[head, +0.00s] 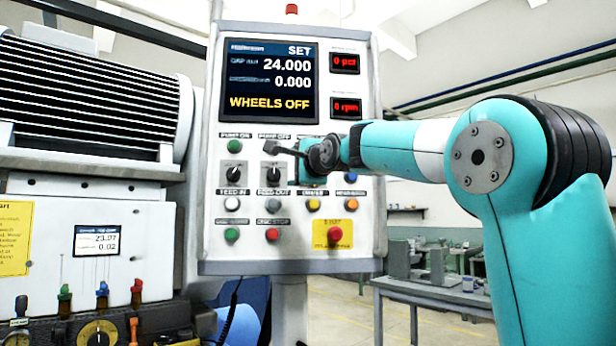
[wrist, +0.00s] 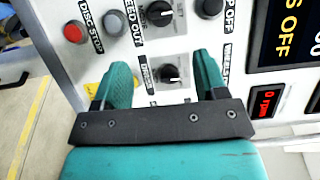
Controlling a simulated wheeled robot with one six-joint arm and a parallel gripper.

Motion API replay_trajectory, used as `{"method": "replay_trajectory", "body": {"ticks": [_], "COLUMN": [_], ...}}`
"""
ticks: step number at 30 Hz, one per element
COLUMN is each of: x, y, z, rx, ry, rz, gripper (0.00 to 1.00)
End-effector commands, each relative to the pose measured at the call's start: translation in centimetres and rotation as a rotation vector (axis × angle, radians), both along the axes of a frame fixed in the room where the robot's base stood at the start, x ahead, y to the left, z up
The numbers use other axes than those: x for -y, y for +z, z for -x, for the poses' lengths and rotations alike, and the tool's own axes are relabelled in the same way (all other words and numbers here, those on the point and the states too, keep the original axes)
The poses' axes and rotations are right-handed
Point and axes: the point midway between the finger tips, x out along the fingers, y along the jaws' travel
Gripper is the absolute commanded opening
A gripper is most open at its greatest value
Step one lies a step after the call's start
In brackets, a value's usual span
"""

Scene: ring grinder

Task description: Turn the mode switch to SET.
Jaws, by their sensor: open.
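The control panel (head: 213,200) shows in the head view with a row of black rotary knobs in its middle. Two knobs show clearly, a left one (head: 233,174) and a second one (head: 272,175). My gripper (head: 305,168) is in front of the panel to their right and hides part of that row. In the wrist view my gripper (wrist: 163,78) is open, with a black knob (wrist: 170,74) on a grey plate showing between its teal fingers. Contact with it cannot be told. The screen (head: 268,80) reads SET and WHEELS OFF.
Below the knobs are coloured buttons, and a red button on a yellow plate (head: 334,235). In the wrist view another knob (wrist: 158,13) and a red button (wrist: 74,31) lie close by. A grinder (head: 90,100) stands left. A workbench (head: 430,290) stands behind at right.

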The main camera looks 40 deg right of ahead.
Motion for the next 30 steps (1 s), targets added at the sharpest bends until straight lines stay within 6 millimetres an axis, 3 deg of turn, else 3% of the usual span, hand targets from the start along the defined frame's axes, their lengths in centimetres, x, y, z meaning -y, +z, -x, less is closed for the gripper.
{"method": "replay_trajectory", "body": {"ticks": [3, 9, 30], "x": [-0.4, -0.7, -1.0], "y": [-0.2, -0.1, -0.1], "z": [2.7, 5.2, 5.8], "rx": [0.003, 0.000, -0.005], "ry": [-0.002, -0.001, 0.003], "rz": [0.000, -0.001, 0.002], "gripper": [0.66, 0.66, 0.66]}}
